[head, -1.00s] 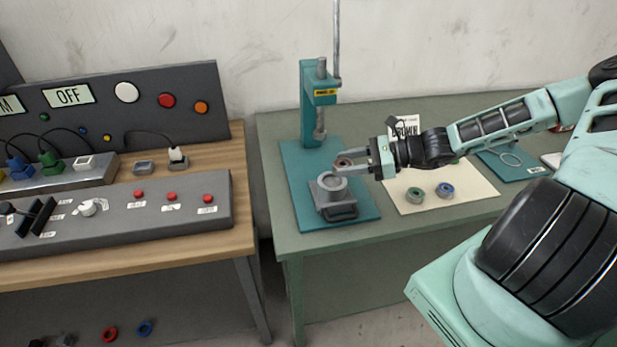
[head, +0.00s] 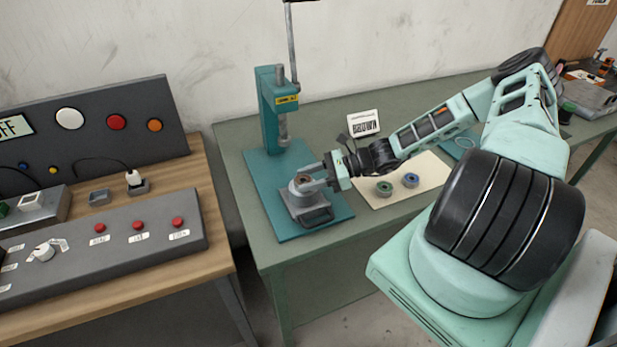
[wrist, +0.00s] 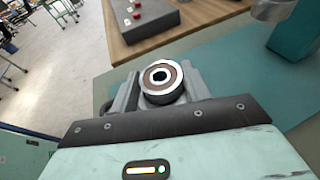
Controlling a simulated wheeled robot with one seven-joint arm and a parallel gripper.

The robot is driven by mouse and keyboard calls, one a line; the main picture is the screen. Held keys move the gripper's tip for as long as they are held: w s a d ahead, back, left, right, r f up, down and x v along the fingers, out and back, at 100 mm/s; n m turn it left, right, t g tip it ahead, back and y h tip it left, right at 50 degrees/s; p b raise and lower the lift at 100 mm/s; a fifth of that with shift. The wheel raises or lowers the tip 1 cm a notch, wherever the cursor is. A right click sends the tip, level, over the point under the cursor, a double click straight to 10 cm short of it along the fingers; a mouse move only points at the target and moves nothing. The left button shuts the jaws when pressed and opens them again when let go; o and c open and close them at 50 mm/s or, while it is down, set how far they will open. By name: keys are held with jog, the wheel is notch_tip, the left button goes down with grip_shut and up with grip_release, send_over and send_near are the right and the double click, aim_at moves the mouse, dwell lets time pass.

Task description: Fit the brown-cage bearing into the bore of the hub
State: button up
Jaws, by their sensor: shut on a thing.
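The brown-cage bearing (head: 303,179) is a small steel ring with a brown face and a dark hole. It also shows in the wrist view (wrist: 162,76), lying between my two fingers. My gripper (head: 307,183) is shut on it, with the fingers reaching in from the right. The hub (head: 297,195) is a grey round housing on a grey fixture on the teal press base. The bearing is at the hub's top, over its mouth. I cannot tell how far it is in the bore, which the bearing and fingers hide.
The teal press (head: 270,110) stands behind the hub, its ram (head: 283,130) hanging above the base. A green-caged bearing (head: 384,188) and a blue one (head: 410,180) lie on a cream mat (head: 437,170) to the right. A control-panel bench (head: 110,245) stands left.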

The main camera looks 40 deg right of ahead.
jog(key=shift+f, duration=0.3)
jog(key=shift+f, duration=0.15)
jog(key=o, duration=1.1)
